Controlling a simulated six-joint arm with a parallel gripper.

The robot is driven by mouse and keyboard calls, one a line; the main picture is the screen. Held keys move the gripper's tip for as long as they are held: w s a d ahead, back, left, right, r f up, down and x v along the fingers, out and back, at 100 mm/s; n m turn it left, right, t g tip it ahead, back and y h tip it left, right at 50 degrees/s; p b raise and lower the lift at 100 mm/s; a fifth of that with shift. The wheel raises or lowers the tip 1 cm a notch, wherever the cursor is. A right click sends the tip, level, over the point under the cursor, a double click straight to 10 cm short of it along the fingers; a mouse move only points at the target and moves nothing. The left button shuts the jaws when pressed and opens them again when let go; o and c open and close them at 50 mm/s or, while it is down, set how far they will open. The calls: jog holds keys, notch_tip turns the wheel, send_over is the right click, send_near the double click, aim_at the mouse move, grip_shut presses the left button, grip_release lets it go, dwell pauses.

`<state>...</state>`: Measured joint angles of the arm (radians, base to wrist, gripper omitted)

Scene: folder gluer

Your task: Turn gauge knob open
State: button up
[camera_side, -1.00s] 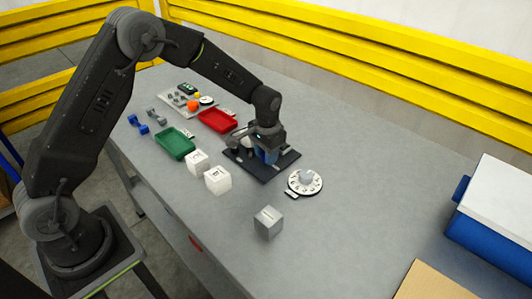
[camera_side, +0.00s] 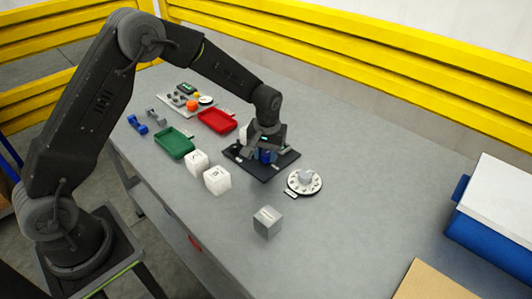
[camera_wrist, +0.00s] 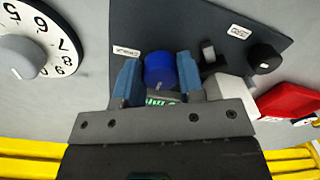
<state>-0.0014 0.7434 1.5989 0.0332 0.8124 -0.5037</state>
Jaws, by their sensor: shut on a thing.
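A round blue knob (camera_wrist: 160,70) with a pale index mark stands on the black panel (camera_wrist: 190,25). My gripper (camera_wrist: 157,62) has its two blue fingers on either side of this knob and is shut on it. In the side view my gripper (camera_side: 264,152) is low over the middle of the black panel (camera_side: 268,174), pointing down, and hides most of the knob. A small white label (camera_wrist: 126,50) lies beside the blue knob; its text is too blurred to read.
A black knob (camera_wrist: 265,58) and another label (camera_wrist: 238,31) are on the panel. A white numbered dial (camera_side: 304,181) and a grey cube (camera_side: 267,221) stand nearby. White cubes (camera_side: 217,180), a green tray (camera_side: 174,144) and a red tray (camera_side: 217,120) lie to the left.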

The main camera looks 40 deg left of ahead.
dwell(0.3)
jog(key=o, duration=0.9)
